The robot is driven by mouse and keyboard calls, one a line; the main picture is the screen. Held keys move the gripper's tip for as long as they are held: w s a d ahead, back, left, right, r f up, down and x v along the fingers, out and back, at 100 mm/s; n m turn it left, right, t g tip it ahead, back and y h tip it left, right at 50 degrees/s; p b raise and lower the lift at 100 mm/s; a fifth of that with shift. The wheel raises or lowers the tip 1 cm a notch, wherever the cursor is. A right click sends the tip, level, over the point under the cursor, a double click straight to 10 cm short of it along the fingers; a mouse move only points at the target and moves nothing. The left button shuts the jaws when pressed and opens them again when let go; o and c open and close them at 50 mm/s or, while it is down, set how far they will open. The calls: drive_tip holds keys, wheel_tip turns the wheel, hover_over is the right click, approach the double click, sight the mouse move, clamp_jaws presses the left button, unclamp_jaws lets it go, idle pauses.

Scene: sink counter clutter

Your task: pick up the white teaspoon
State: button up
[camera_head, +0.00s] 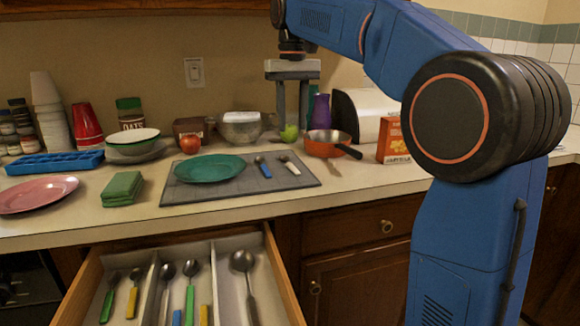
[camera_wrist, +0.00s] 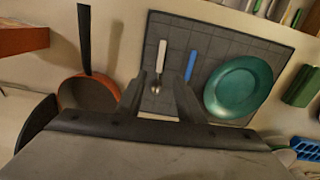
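The white teaspoon (camera_head: 290,166) lies on the grey mat (camera_head: 308,179) on the counter, its white handle pointing toward the front right. In the wrist view the white teaspoon (camera_wrist: 161,55) appears between my finger lines, with its metal bowl toward me. My gripper (camera_head: 292,127) is open and empty, well above the counter and behind the mat in the head view. In the wrist view my gripper (camera_wrist: 159,84) shows its two fingers spread apart. A blue-handled spoon (camera_head: 263,168) lies just left of the teaspoon; it also shows in the wrist view (camera_wrist: 191,65).
A green plate (camera_head: 208,168) lies on the mat's left part. An orange pan (camera_head: 322,145) with a black handle, a red-orange box (camera_head: 393,140) and a purple vase (camera_head: 320,110) stand to the right and behind. An open drawer (camera_head: 285,270) of cutlery juts out below.

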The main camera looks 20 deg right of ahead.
sight(292, 166)
wheel_tip(292, 166, down, 11)
drive_tip(key=shift+r, duration=0.1)
clamp_jaws()
idle(0.5)
